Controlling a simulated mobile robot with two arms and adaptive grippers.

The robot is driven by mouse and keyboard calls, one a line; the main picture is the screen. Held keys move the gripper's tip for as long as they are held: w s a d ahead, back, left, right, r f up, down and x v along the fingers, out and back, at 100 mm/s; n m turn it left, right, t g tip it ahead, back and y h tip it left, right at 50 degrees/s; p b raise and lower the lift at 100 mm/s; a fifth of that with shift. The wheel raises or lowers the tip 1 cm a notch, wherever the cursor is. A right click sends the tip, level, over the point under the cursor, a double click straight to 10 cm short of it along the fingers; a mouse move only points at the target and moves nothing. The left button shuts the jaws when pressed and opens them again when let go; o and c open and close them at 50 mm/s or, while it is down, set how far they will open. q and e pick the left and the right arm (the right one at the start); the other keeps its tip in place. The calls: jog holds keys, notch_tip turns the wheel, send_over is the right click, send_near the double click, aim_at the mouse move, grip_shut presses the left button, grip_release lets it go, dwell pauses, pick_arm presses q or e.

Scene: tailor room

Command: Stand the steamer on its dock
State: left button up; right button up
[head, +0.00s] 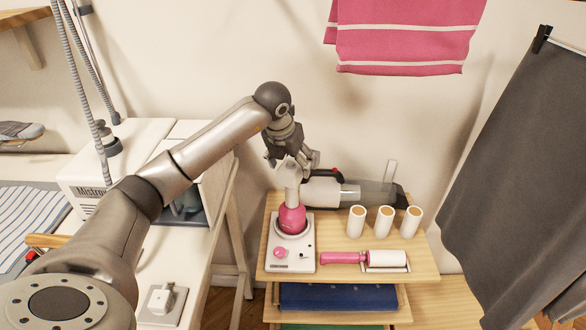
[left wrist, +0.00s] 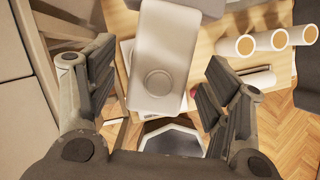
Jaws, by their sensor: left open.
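The steamer (head: 292,217) has a pink rounded body and a pale neck and head. It is upright, with its pink base at the round seat of the white dock (head: 302,262). My left gripper (head: 292,160) is at the top of the steamer, open. In the left wrist view the steamer's pale head (left wrist: 160,55) shows between the two spread fingers of my left gripper (left wrist: 155,90), with a gap at the right finger. Contact with the left finger cannot be told. My right gripper is not in view.
The dock stands on a small wooden shelf unit (head: 345,276). Beside it are several white rolls (head: 385,222), a pink-handled lint roller (head: 345,258) and a handheld vacuum (head: 335,192) behind. A sewing table with a white machine (head: 85,185) is left. Dark trousers hang at right.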

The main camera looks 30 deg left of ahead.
pick_arm(q)
jog(key=v, duration=0.8)
jog(key=shift+s+r+b, duration=0.15)
jog(key=shift+r+b, duration=0.2)
jog(key=shift+b, duration=0.1)
jog(key=shift+f, duration=0.1)
